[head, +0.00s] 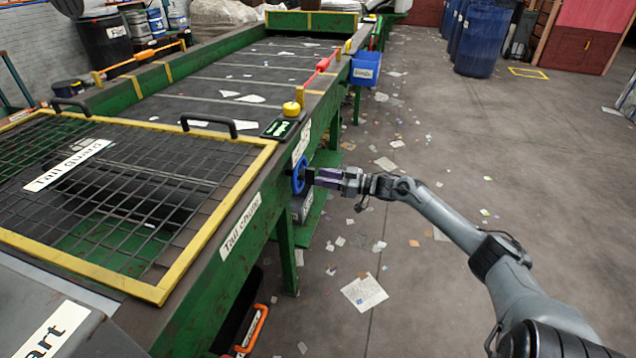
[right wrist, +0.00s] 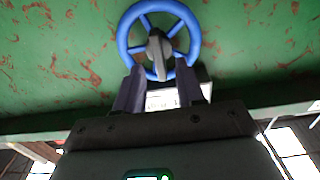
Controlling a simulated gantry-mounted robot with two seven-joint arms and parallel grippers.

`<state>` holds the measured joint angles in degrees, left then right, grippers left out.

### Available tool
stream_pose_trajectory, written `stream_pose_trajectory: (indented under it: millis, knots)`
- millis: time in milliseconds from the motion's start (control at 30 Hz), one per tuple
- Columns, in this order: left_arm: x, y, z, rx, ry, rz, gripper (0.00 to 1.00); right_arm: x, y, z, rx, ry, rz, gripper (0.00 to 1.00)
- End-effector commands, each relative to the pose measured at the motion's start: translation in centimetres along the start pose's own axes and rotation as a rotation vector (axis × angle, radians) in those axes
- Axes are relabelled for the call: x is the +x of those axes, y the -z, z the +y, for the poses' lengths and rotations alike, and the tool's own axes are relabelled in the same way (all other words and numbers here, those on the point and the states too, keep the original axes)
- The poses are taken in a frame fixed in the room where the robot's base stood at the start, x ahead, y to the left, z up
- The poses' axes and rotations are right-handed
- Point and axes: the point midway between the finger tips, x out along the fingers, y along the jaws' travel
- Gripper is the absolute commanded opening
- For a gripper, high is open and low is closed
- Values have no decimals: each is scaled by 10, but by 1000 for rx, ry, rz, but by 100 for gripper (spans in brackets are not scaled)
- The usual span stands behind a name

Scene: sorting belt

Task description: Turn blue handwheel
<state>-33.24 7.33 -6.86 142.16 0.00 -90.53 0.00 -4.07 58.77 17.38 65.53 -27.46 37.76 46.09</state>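The blue handwheel (head: 298,176) is on the green side of the conveyor frame in the head view. In the right wrist view the blue handwheel (right wrist: 194,40) shows face-on, with spokes and a grey hub piece (right wrist: 157,52). My right gripper (head: 312,177) reaches in from the right, at the wheel. In the right wrist view the right gripper (right wrist: 159,76) has its two fingers apart at the wheel's lower rim, one on each side of the hub piece. I cannot tell whether they touch the wheel. My left gripper is not in view.
A yellow-edged mesh guard (head: 215,238) labelled Tail guard covers the near belt end. A yellow button (head: 291,109) sits above the wheel. A blue bin (head: 366,69) hangs farther along. Paper scraps (head: 364,292) litter the floor; the floor to the right is otherwise open.

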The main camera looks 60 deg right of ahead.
Motion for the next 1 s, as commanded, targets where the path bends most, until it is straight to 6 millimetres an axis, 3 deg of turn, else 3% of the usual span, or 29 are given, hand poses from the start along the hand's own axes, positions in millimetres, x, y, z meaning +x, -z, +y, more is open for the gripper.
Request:
stream_pose_trajectory:
  millis: [233, 667, 900, 1000]
  knots:
    - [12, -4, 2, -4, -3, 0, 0, 21, 0, 0, 0, 0, 1, 38]
    - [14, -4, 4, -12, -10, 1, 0, 26, 0, 0, 0, 0, -1, 38]
    - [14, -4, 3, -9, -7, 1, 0, 25, 0, 0, 0, 0, -1, 3]
    - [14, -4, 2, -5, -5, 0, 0, 25, 0, 0, 0, 0, -1, 0]
